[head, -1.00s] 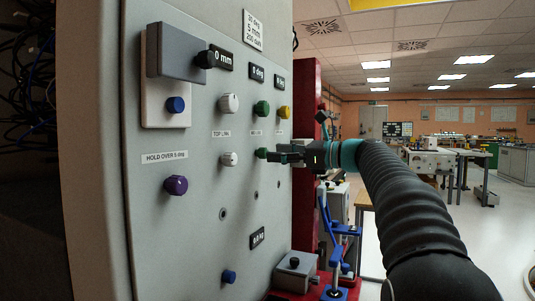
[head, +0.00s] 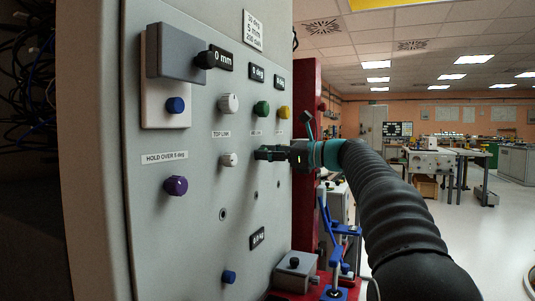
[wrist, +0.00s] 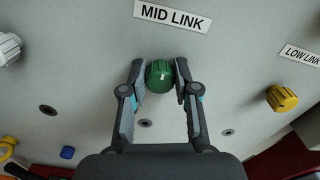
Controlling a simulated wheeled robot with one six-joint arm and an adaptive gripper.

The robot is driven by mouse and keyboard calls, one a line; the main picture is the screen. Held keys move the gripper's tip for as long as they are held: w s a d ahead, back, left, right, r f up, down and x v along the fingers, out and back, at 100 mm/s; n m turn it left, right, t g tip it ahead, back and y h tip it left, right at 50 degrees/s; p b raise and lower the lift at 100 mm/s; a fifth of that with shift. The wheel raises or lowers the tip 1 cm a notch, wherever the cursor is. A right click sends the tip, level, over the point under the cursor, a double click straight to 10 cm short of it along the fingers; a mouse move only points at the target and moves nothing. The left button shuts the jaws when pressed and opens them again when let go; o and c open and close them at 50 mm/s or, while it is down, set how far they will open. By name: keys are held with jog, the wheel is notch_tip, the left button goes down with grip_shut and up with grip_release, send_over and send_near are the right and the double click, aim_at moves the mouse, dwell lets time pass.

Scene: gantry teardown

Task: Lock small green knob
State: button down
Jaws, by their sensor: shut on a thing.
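The small green knob (wrist: 159,74) sits on the grey panel (wrist: 78,72) under the MID LINK label (wrist: 172,16) in the wrist view. My gripper (wrist: 159,84) is shut on it, with one finger on each side. The larger green knob (head: 262,109) is just above my gripper.
A small white knob (head: 229,159) is left of my gripper. A yellow knob (head: 283,112) is up and right. A purple knob (head: 176,185) and blue knobs (head: 229,277) are on the panel. A red post (head: 306,85) stands behind my gripper.

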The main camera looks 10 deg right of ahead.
jog(key=shift+n, duration=0.4)
jog(key=n, duration=0.4)
jog(key=shift+a+f, duration=0.1)
jog(key=shift+s+f+n+b, duration=0.1)
jog(key=shift+n+b, duration=0.95)
jog(key=shift+n, duration=2.2)
jog(key=shift+f+n+b, duration=0.1)
jog(key=shift+n+b, duration=0.95)
jog(key=shift+n, duration=2.2)
jog(key=c, duration=0.9)
grip_release()
jog(key=shift+o, duration=0.2)
